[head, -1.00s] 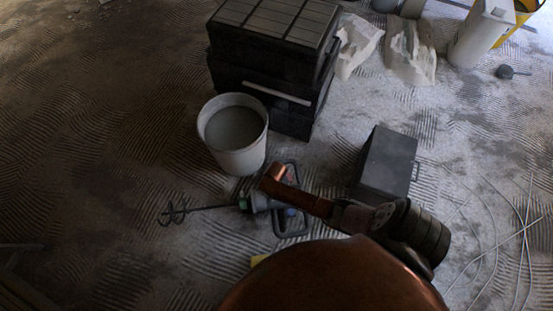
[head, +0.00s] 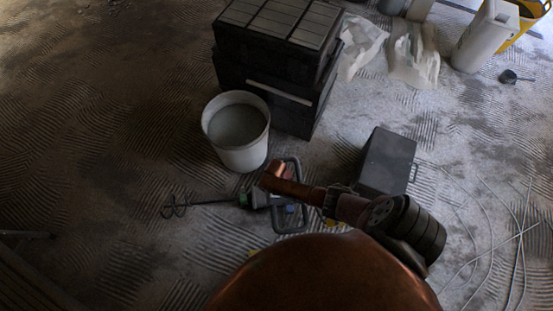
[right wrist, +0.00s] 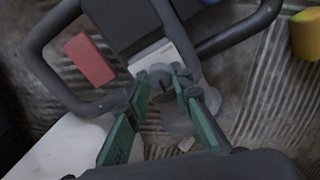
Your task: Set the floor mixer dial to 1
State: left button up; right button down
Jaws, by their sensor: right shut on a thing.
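The floor mixer (head: 255,200) lies on its side, its whisk shaft pointing left and its looped handle at the right. A small grey dial (right wrist: 158,70) sits by a light panel on the mixer body. My right gripper (right wrist: 164,80) has its green fingers closed around the dial at their tips; the dial's marking cannot be read. In the head view my right arm covers part of the mixer and hides the fingers. My left gripper is not in view.
A white bucket of grey mix (head: 238,155) stands just behind the mixer. A stack of black cases (head: 270,80) is behind it, and a dark box (head: 388,160) stands to the right. Loose wires (head: 490,240) lie at far right. The left floor is mostly clear.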

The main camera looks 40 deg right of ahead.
jog(key=n, duration=0.4)
jog(key=shift+n, duration=0.3)
jog(key=n, duration=0.2)
jog(key=shift+n, duration=0.4)
jog(key=n, duration=0.4)
jog(key=shift+b, duration=0.4)
jog(key=shift+n, duration=0.8)
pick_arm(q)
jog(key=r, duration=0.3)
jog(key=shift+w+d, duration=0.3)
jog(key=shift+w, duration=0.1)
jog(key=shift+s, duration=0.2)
pick_arm(e)
jog(key=c, duration=1.7)
grip_release()
jog(key=shift+c, duration=0.2)
jog(key=shift+o, duration=0.3)
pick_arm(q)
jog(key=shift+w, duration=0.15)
pick_arm(e)
notch_tip(320, 180, up, 12)
